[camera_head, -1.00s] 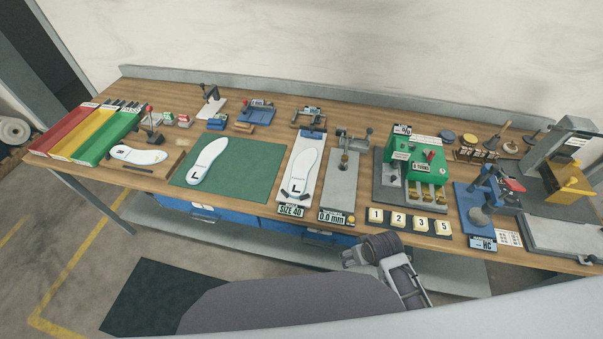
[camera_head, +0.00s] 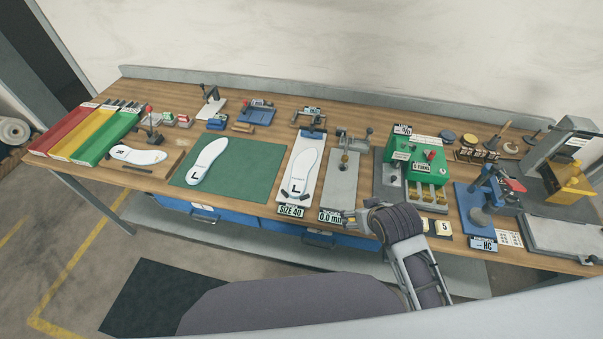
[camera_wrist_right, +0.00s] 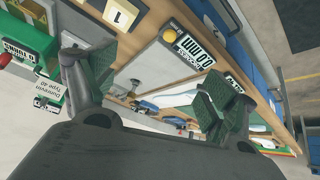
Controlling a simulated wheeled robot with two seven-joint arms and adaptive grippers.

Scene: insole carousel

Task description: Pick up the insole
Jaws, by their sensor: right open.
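A white insole marked L (camera_head: 207,161) lies on the green mat (camera_head: 255,170) at the left of the bench. Another white insole marked L (camera_head: 300,174) lies on the white SIZE 40 board (camera_head: 290,199) in the middle. A third white insole (camera_head: 139,155) sits on a wooden fixture at the left. My right gripper (camera_head: 352,215) is over the front edge of the bench, by the 0.0 mm gauge plate (camera_head: 342,185). In the right wrist view its two fingers (camera_wrist_right: 150,82) are spread apart with nothing between them. My left gripper is not in view.
A green box with dials (camera_head: 416,155) and a blue press (camera_head: 486,205) stand on the right. Red, yellow and green bins (camera_head: 107,140) are at the far left. The right half of the green mat is clear.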

